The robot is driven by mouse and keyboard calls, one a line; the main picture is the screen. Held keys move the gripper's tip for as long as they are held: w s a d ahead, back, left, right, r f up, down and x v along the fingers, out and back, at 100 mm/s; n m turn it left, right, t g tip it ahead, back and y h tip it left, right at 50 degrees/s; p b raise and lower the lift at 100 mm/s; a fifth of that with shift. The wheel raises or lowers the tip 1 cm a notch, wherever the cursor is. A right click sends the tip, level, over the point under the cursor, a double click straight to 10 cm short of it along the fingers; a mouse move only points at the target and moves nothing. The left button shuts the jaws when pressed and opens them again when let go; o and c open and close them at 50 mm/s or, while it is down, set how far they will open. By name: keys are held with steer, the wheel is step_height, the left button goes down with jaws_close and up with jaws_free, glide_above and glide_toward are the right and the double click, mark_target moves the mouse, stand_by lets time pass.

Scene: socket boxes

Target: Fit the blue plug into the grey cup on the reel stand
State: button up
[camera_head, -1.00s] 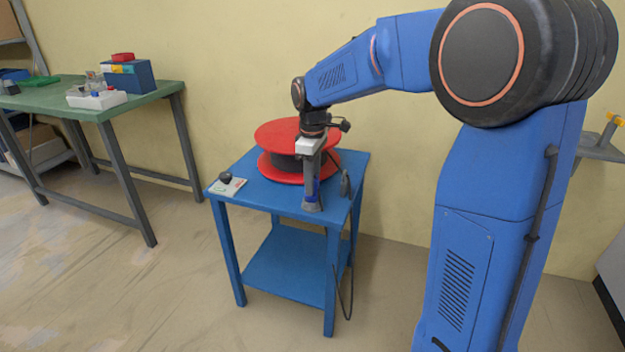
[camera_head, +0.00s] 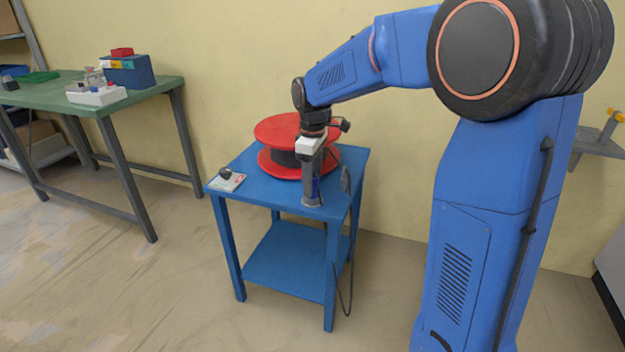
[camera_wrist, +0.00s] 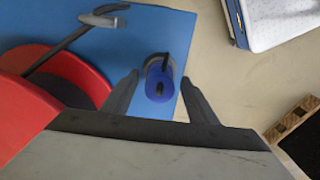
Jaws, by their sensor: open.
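The blue plug (camera_wrist: 160,84) stands at the grey cup (camera_wrist: 153,62) near a corner of the blue reel stand (camera_wrist: 170,22); how deep it sits I cannot tell. In the wrist view my gripper (camera_wrist: 160,78) is open, one finger on each side of the plug, with gaps showing. In the head view my gripper (camera_head: 314,188) points down over the grey cup (camera_head: 312,203) at the front of the stand (camera_head: 235,205). There only a sliver of blue plug (camera_head: 317,188) shows; the fingers hide the rest.
A red cable reel (camera_head: 275,165) stands close behind my gripper. A grey fitting (camera_head: 345,180) with a hanging black cable is at the right edge. A small box with a dark knob (camera_head: 227,181) lies at the left corner. A green workbench (camera_head: 150,92) is far left.

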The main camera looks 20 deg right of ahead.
step_height(320, 180, up, 24)
steer(key=shift+r, duration=0.2)
stand_by(0.9)
steer(key=s+d+f+m+t, duration=0.1)
steer(key=s+d+f+m, duration=0.1)
steer(key=s+f, duration=0.5)
steer(key=s+d+f+m+t, duration=0.2)
steer(key=s+f+m, duration=0.3)
steer(key=s, duration=1)
steer(key=s+d+f+m+t, duration=0.1)
steer(key=s+d+f+m, duration=0.2)
steer(key=s+f, duration=0.7)
steer(key=shift+s+f+m+t, duration=0.2)
steer(key=shift+s+m+t, duration=0.2)
steer(key=shift+s, duration=0.3)
steer(key=shift+a+r, duration=0.1)
